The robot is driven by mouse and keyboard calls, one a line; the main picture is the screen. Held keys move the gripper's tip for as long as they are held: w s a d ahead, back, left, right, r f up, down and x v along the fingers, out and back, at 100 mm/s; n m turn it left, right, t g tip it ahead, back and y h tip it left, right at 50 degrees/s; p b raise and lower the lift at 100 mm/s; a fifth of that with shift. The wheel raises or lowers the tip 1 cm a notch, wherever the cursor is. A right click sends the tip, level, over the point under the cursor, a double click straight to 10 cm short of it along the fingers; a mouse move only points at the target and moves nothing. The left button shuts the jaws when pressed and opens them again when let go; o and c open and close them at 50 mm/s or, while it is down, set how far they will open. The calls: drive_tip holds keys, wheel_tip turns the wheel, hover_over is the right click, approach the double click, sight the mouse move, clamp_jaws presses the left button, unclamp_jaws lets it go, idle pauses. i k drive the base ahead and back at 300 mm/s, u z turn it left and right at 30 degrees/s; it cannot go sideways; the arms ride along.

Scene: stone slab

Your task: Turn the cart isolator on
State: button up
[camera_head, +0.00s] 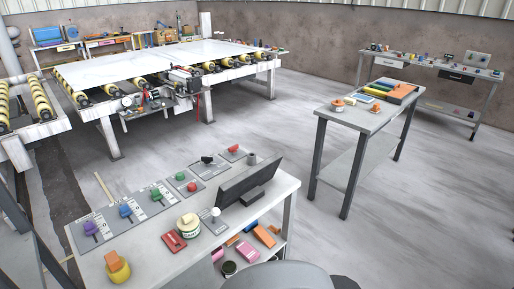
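A row of controls on grey plates runs along the back of the near grey bench (150,262). It has a purple knob (91,229), a blue knob (126,211), a green knob (156,194), and further along a green button (181,176) and a red button (192,187). A black-handled control (207,160) and a red control (233,149) sit at the far end. A lever with a white ball (215,212) stands by the dark monitor (250,180). I cannot tell which control is the cart isolator, and labels are too small to read. My gripper is not in view.
A red block (173,241), a white jar (188,226) and a yellow-orange item (117,265) are on the near bench. A roller table with a white slab (160,60) stands behind. A side table (357,117) stands right. The floor between is clear.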

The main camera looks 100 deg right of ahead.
sight(233, 149)
drive_tip(key=z, duration=3.3)
drive_tip(key=k, duration=0.2)
drive_tip(key=z, duration=0.95)
drive_tip(key=k, duration=1.15)
drive_tip(key=z, duration=0.8)
drive_tip(key=i, duration=1.4)
drive_tip(key=u, duration=0.75)
drive_tip(key=i, duration=1.05)
drive_tip(key=u, duration=1.75)
drive_tip(key=i, duration=0.95)
drive_tip(key=u, duration=0.3)
